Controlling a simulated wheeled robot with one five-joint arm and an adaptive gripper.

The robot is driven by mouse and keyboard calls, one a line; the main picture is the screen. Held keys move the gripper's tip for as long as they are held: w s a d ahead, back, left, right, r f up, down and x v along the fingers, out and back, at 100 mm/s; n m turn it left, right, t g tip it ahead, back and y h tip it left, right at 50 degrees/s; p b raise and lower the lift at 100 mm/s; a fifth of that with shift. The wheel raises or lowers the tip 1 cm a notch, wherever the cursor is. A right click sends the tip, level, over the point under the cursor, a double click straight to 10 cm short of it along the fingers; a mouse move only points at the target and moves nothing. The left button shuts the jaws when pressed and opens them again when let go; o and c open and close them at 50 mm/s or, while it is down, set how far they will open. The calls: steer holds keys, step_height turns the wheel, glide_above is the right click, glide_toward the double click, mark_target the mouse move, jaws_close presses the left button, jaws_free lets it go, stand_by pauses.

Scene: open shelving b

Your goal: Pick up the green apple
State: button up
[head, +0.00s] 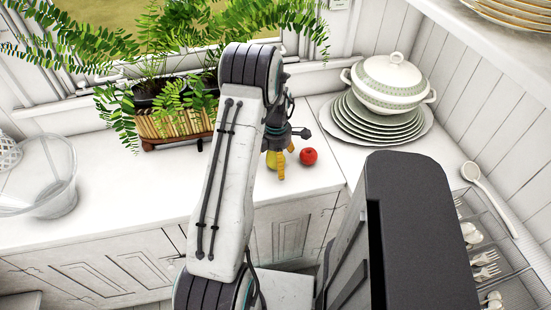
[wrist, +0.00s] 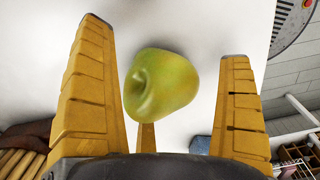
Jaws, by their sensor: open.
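The green apple (wrist: 165,85), yellow-green with a hollow at its left side, lies on the white counter in the wrist view. It sits between the spread yellow fingers of my gripper (wrist: 168,85), nearer the left one. My gripper is open, and the fingers are not closed on the apple. In the head view my gripper (head: 278,164) reaches down at the counter, and it hides most of the apple.
A red fruit (head: 308,156) lies just right of my gripper. A stack of plates (head: 378,128) with a lidded tureen (head: 390,80) stands to the right. A fern in a basket (head: 175,125) is to the left, and a glass bowl (head: 45,175) is far left.

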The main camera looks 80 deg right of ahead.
steer(key=shift+c, duration=0.2)
steer(key=c, duration=1.4)
steer(key=shift+r, duration=0.1)
steer(key=shift+c, duration=0.2)
